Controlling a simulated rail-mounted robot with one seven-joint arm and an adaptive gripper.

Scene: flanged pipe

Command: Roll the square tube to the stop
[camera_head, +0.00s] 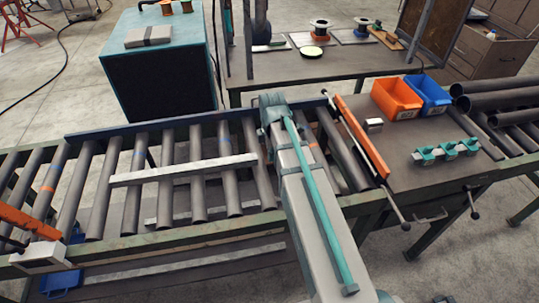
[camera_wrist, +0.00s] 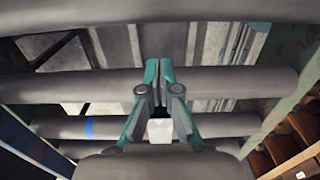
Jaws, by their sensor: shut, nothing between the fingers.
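The square tube (camera_head: 185,170) is a long, light grey bar lying across several dark rollers, lengthwise along the conveyor. Its right end is close beside my arm in the head view; I cannot tell if more is hidden behind the arm. The stop, seemingly the orange bar (camera_head: 362,138), stands across the conveyor's right end, apart from the tube. My gripper (camera_wrist: 159,68) is shut and empty in the wrist view, its teal fingertips together over the rollers. My arm hides the gripper in the head view. I cannot make out the tube for certain in the wrist view.
Right of the stop is a table with an orange bin (camera_head: 396,98), a blue bin (camera_head: 428,95) and teal clamps (camera_head: 445,150). Dark pipes (camera_head: 500,95) lie beyond. A blue side rail (camera_head: 190,117) runs along the far edge. Bare rollers (camera_head: 345,160) lie between my arm and the stop.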

